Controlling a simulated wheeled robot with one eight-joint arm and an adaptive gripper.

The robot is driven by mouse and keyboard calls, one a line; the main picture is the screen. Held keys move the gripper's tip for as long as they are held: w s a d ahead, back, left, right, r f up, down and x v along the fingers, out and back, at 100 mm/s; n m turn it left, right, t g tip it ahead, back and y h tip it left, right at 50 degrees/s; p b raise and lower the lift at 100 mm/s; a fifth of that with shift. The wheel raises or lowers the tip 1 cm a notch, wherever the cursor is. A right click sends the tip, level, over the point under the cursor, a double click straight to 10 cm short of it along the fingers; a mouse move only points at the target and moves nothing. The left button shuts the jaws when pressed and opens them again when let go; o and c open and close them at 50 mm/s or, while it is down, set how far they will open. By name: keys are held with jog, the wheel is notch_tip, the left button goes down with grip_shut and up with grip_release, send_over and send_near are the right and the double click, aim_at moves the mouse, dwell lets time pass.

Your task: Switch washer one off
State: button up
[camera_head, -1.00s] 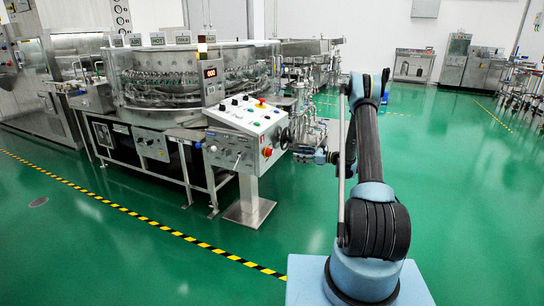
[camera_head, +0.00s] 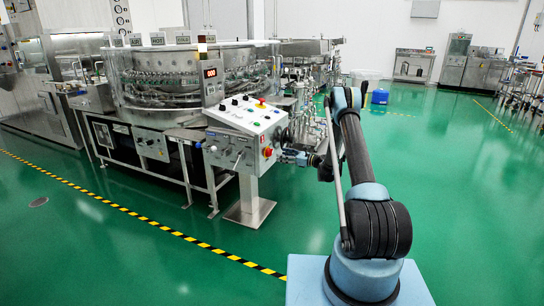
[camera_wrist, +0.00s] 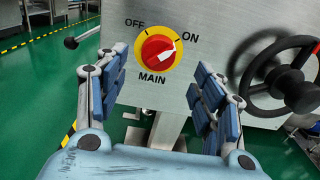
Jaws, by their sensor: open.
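The washer's main switch (camera_wrist: 158,48) is a red rotary knob on a yellow disc, with OFF at upper left, ON at upper right and MAIN below. Its white pointer is turned toward ON. It sits on the end face of the grey control box (camera_head: 236,147), where the red knob (camera_head: 267,152) also shows in the head view. My gripper (camera_wrist: 160,80) is open and empty, its two padded fingers to the left and right below the knob in the wrist view, apart from it. In the head view my gripper (camera_head: 291,157) is close beside the box's right end.
The round washer (camera_head: 190,85) is behind the control box. A metal post (camera_head: 248,203) supports the box. Green floor is clear in front, crossed by a yellow-black line (camera_head: 150,224).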

aim_at(270, 153)
jog(key=x, duration=0.7)
